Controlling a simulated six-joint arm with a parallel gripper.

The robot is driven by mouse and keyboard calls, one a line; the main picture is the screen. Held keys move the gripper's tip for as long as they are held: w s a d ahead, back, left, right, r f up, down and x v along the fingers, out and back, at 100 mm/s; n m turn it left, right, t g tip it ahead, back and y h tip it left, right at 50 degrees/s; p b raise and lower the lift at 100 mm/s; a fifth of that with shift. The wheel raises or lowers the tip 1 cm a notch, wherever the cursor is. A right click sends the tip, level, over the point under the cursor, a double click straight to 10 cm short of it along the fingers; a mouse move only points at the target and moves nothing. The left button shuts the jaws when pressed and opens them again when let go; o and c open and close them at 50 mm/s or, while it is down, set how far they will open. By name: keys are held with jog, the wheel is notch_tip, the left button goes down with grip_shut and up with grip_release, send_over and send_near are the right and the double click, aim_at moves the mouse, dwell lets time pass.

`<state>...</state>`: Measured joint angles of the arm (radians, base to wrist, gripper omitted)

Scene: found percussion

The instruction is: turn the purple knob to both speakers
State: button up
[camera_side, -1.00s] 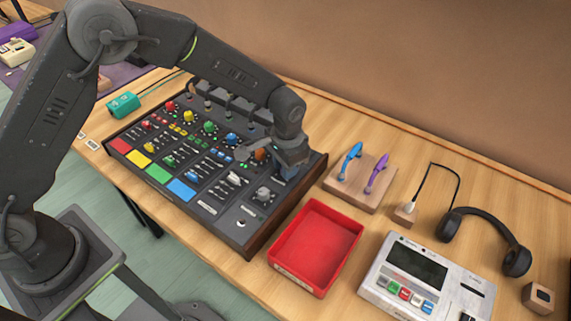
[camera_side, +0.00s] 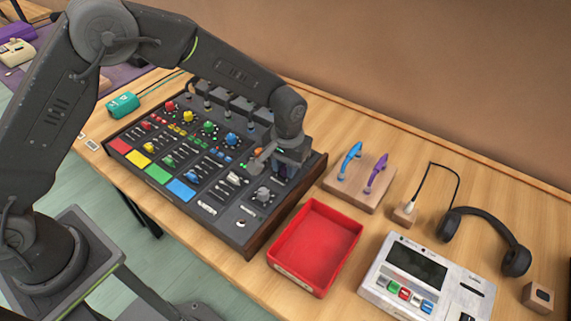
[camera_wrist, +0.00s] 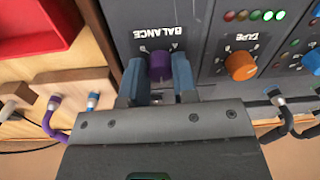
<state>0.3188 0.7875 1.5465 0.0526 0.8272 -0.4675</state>
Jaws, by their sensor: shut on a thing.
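The purple knob (camera_wrist: 160,66) sits on the mixer panel under the printed word BALANCE in the wrist view. My gripper (camera_wrist: 157,75) has its two blue-grey fingers on either side of the knob, shut on it. In the side view my gripper (camera_side: 287,172) is down at the right rear of the mixer (camera_side: 245,240), and the knob is mostly hidden there. I cannot make out which way the knob's pointer faces.
An orange TAPE knob (camera_wrist: 241,66) is beside the purple one. A wooden block with blue and purple cables (camera_side: 345,195), a red tray (camera_side: 315,245), a grey device with coloured buttons (camera_side: 375,283) and headphones (camera_side: 485,225) stand to the right.

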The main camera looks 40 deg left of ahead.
jog(key=shift+w, duration=0.1)
jog(key=o, duration=0.9)
jog(key=shift+r, duration=0.15)
jog(key=r, duration=1.3)
jog(key=shift+d+r, duration=0.3)
